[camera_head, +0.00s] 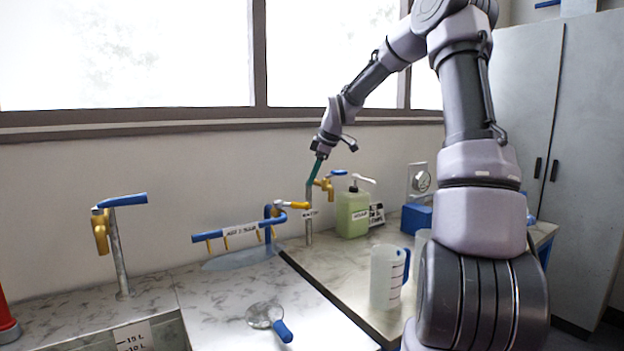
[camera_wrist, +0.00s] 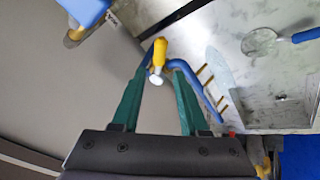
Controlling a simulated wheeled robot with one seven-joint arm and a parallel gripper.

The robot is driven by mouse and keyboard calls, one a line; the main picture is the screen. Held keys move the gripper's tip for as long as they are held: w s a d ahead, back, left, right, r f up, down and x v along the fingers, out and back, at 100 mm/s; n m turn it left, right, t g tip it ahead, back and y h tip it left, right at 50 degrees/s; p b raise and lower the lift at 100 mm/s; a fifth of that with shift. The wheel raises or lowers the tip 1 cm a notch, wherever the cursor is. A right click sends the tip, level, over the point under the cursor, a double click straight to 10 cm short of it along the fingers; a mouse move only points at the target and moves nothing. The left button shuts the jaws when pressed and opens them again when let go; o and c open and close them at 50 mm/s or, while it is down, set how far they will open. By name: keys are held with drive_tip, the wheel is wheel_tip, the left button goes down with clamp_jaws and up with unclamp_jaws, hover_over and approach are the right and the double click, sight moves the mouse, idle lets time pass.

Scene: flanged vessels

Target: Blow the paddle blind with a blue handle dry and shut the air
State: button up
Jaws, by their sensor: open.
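The paddle blind with a blue handle, a round greyish disc (camera_head: 265,314) with its blue handle (camera_head: 283,331), lies flat on the counter at the front. Its disc (camera_wrist: 260,42) also shows at the upper right of the wrist view. Whether it is wet cannot be told. A blue pipe rail (camera_head: 238,230) with several brass nozzles stands at the wall; its label is too small to read surely. A yellow valve lever (camera_head: 294,205) is at its right end. My gripper (camera_head: 316,178) is open and empty above the lever. In the wrist view the lever (camera_wrist: 160,54) shows beyond the teal fingertips (camera_wrist: 159,78).
A bluish patch (camera_head: 235,258) lies under the rail. Brass taps with blue levers stand at left (camera_head: 102,230) and behind my gripper (camera_head: 327,187). A green pump bottle (camera_head: 352,213), blue box (camera_head: 416,219) and measuring jug (camera_head: 385,280) stand right. A sink (camera_head: 130,338) is front left.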

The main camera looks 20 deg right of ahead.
sight(294, 205)
drive_tip(key=shift+s+a+f+n, duration=0.15)
drive_tip(key=shift+s+a+n, duration=0.05)
drive_tip(key=shift+a+n, duration=0.1)
clamp_jaws()
drive_tip(key=s+a+n+t+h, duration=0.2)
drive_tip(key=s+a+n+h, duration=0.5)
drive_tip(key=n, duration=1)
drive_tip(key=w+a+r+x, duration=0.1)
drive_tip(key=w+x, duration=0.1)
drive_tip(key=x, duration=1)
drive_tip(key=shift+w+f+y, duration=0.15)
drive_tip(key=shift+w+y, duration=0.1)
drive_tip(key=shift+y, duration=0.15)
